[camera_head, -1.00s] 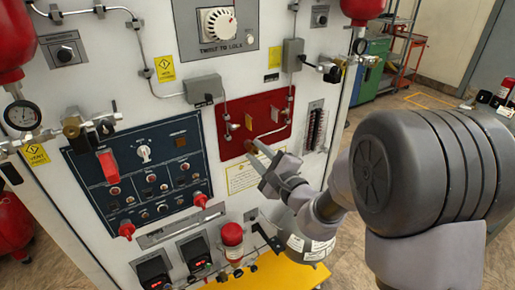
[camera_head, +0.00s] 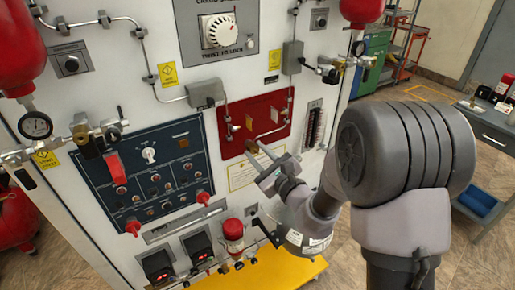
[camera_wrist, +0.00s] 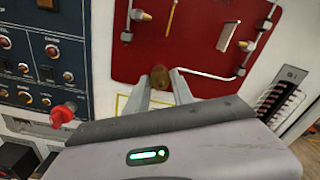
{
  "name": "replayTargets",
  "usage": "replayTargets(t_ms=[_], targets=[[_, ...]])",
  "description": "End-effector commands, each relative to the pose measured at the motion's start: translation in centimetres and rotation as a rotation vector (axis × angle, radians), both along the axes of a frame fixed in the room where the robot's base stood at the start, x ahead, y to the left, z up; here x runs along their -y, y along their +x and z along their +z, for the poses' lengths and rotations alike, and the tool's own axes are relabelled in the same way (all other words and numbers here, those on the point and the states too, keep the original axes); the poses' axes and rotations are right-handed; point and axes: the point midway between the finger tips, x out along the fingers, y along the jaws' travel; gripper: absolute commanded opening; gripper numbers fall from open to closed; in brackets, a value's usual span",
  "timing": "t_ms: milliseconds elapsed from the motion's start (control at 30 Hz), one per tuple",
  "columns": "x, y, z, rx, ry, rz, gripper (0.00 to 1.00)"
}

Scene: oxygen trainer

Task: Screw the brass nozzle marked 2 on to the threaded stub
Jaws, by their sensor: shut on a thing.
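The brass nozzle (camera_wrist: 160,75) shows between my two fingertips in the wrist view, as a small brownish cylinder; I cannot read its mark. My gripper (camera_wrist: 161,87) is shut on it, with a finger on each side. In the head view my gripper (camera_head: 257,150) reaches to the lower part of the red panel (camera_head: 236,149), and the nozzle is a small brown spot at its tips. The nozzle is at or very close to the panel face. I cannot see the threaded stub apart from it, nor whether threads are engaged.
The red panel carries brass fittings (camera_wrist: 141,16) and a bent metal tube (camera_wrist: 210,75) just right of my fingers. A dark blue control panel (camera_head: 150,165) with red knobs lies to the left. A ribbed black strip (camera_head: 313,128) is to the right.

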Motion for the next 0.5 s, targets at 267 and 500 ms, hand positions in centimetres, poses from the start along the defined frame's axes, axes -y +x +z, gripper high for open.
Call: replayTargets(t_ms=[267, 500], targets=[[0.0, -0.01, -0.04, -0.05, 0.071, 0.0, 0.0], [-0.04, -0.03, 0.38, -0.134, 0.193, 0.001, 0.0]])
